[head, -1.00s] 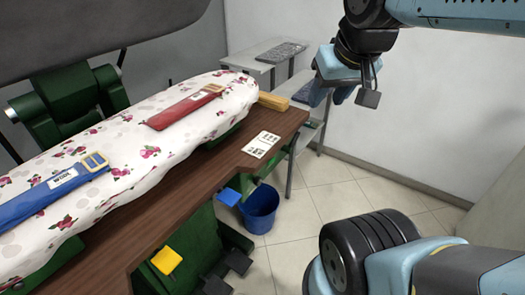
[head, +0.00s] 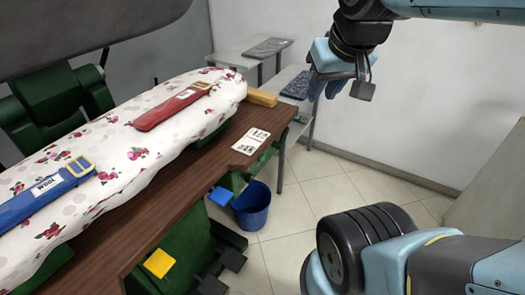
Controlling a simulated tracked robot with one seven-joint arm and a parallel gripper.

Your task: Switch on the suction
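A pressing table with a rose-patterned padded board (head: 120,150) stands on the left, with a brown wooden edge (head: 190,178) along its front. None is labelled legibly, so I cannot tell which one is for suction. A small white card (head: 250,141) with dark marks lies on the wooden edge. My gripper (head: 322,90) hangs at the upper right, in the air, away from the table. Its fingers are too small and overlapped to judge.
A red belt (head: 172,106) and a blue belt (head: 45,190) lie on the board. A yellow block (head: 262,98) sits at the wooden edge's far end. A blue bucket (head: 252,206) stands on the tiled floor. Shelves (head: 255,60) are behind; the floor right of the bucket is clear.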

